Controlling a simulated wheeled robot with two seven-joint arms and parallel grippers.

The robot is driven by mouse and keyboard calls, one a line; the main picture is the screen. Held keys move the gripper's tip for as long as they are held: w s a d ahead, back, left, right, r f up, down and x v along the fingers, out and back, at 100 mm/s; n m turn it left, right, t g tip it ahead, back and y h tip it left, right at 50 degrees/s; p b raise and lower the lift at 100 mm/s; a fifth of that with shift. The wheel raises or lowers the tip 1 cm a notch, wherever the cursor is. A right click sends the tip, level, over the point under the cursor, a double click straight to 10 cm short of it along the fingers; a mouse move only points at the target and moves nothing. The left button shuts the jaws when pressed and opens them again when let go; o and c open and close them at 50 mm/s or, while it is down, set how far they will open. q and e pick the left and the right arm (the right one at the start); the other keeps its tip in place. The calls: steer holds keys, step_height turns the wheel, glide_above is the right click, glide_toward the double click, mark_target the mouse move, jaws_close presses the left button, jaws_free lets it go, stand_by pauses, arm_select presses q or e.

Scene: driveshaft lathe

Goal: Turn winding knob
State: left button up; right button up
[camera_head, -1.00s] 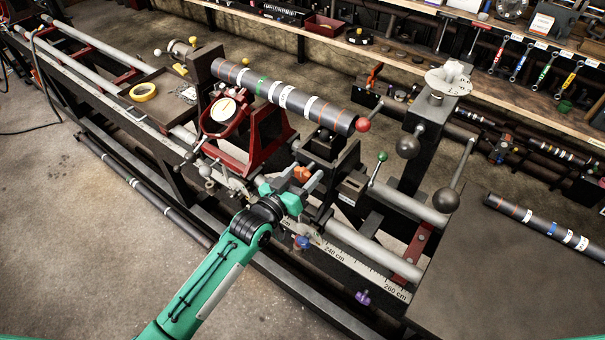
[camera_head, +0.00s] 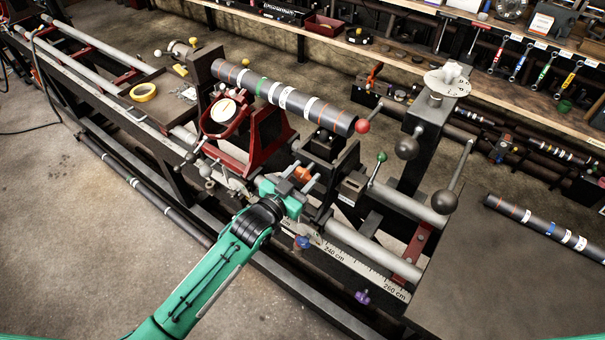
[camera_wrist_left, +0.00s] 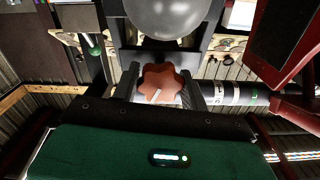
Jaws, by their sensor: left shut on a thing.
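The fingers partly hide the knob's sides. My right gripper is in neither view.
A dark driveshaft with coloured bands (camera_head: 283,96) lies above the red stand (camera_head: 258,142). A green-tipped lever (camera_head: 378,168) stands right of the knob. Blue (camera_head: 302,243) and purple (camera_head: 362,297) knobs sit lower along the scale rail.

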arm_select(q)
steer(key=m, duration=0.5)
steer(key=shift+m, duration=2.1)
steer(key=o, duration=1)
steer(key=shift+s, duration=0.1)
